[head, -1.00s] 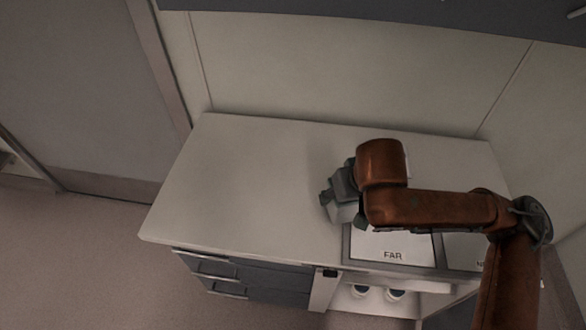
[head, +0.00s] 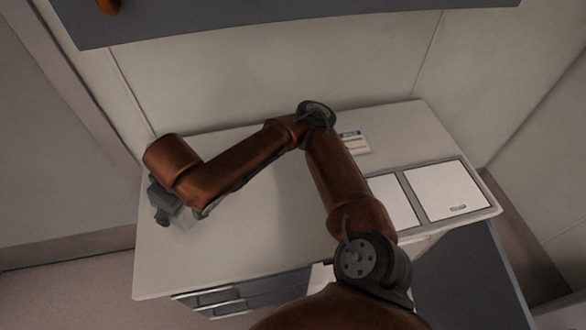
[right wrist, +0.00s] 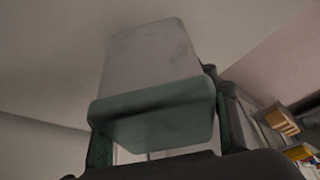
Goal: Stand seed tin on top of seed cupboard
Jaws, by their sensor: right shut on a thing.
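My right gripper (head: 165,206) is above the left end of the white worktop (head: 265,215) in the head view, partly covered by my copper arm. In the right wrist view my right gripper (right wrist: 160,138) is shut on the seed tin (right wrist: 152,55), a box with a pale grey face and a green-grey end. Dark green fingers flank the tin on both sides. In the head view I cannot tell the tin apart from the grey gripper parts. The frames do not make clear which unit is the seed cupboard. My left gripper is out of view.
A dark grey overhead unit (head: 290,16) runs along the top of the head view. Two pale panels, the right one (head: 445,190) with a slot, lie at the worktop's right. Grey drawers (head: 240,293) are below. The worktop's middle looks clear.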

